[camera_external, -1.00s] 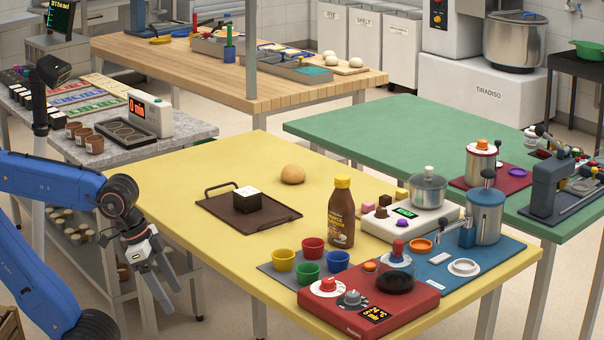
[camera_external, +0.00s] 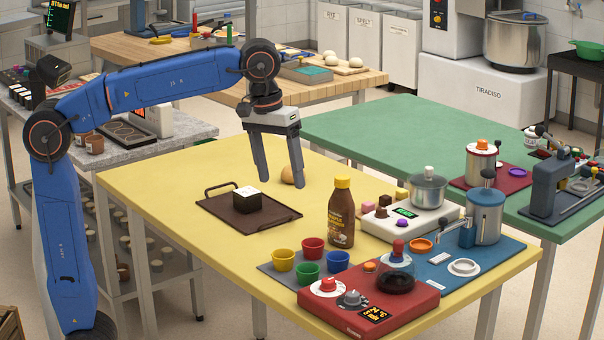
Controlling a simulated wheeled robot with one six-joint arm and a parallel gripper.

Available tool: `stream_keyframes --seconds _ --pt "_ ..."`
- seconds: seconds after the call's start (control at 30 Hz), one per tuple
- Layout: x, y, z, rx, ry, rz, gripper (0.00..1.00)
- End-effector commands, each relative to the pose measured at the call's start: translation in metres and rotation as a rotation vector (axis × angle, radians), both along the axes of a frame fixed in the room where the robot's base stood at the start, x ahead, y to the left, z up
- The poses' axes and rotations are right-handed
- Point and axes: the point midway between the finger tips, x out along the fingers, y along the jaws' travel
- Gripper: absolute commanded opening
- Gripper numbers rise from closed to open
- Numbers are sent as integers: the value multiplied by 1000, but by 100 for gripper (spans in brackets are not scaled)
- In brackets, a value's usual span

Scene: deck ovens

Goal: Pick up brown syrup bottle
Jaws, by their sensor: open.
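The brown syrup bottle (camera_external: 341,214) has a yellow cap and a printed label. It stands upright on the yellow table, right of the dark tray and behind the coloured cups. My gripper (camera_external: 281,184) is open and empty, fingers pointing down. In the picture it is up and to the left of the bottle, apart from it, over the far part of the yellow table. The right finger partly hides a round bun.
A dark tray (camera_external: 284,219) with a black-and-white cube lies left of the bottle. Several coloured cups (camera_external: 313,247), a red hotplate (camera_external: 415,298) and a white scale (camera_external: 379,229) stand close around it. The table's left part is clear.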

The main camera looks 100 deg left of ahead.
Motion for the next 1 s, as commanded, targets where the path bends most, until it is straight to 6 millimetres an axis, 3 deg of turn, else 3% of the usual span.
stream_keyframes --seconds 0.2,0.53,0.73,1.0 --pt "52 36 29 -32 45 200 71" --pt "113 92 52 -71 112 496 71" --pt "130 113 56 -81 138 609 71" --pt "133 118 45 -83 147 640 71"
